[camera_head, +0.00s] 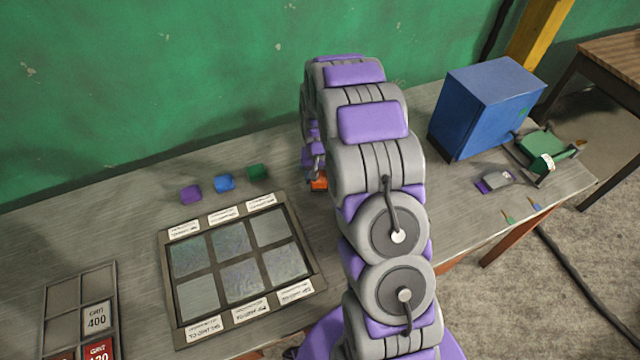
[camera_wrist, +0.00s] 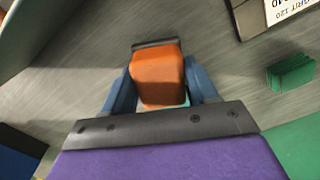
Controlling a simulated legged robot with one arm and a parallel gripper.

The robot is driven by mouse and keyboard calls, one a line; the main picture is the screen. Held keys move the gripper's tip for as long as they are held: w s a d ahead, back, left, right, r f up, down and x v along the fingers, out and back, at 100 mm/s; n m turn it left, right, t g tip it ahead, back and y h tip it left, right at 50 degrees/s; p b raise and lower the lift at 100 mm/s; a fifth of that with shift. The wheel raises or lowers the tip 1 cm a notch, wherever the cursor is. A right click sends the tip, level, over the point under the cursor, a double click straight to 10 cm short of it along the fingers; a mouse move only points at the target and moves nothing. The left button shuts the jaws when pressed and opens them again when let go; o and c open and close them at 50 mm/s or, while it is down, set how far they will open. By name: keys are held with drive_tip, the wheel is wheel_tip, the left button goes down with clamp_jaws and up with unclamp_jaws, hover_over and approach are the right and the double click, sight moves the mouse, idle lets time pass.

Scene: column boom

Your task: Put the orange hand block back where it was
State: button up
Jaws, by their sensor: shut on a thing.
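The orange hand block (camera_head: 319,184) shows as a small patch beside my arm in the head view, right of the green block; my arm hides the rest. In the wrist view the orange block (camera_wrist: 157,72) sits between the two blue fingers of my gripper (camera_wrist: 160,85), which is shut on it. A dark edge shows at the block's far end and a pale teal strip at its near end. My gripper (camera_head: 315,172) is partly hidden in the head view. I cannot tell whether the block touches the bench.
Purple (camera_head: 191,194), blue (camera_head: 225,183) and green (camera_head: 258,172) blocks stand in a row behind a framed panel of six plates (camera_head: 320,272). A grit rack (camera_head: 117,290) is at left. A blue box (camera_head: 478,110) and green device (camera_head: 545,150) are at right. A green wall (camera_head: 150,80) stands behind.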

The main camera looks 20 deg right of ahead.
sight(316, 184)
drive_tip(key=f, duration=0.1)
drive_tip(key=a+f, duration=0.1)
drive_tip(key=f, duration=0.1)
drive_tip(key=shift+a, duration=0.3)
drive_tip(key=shift+d+f, duration=0.15)
drive_tip(key=shift+f, duration=0.1)
drive_tip(key=shift+d, duration=0.85)
drive_tip(key=o, duration=0.7)
drive_tip(key=shift+o, duration=1.4)
drive_tip(key=shift+a, duration=0.4)
drive_tip(key=shift+o, duration=0.4)
drive_tip(key=shift+a, duration=0.35)
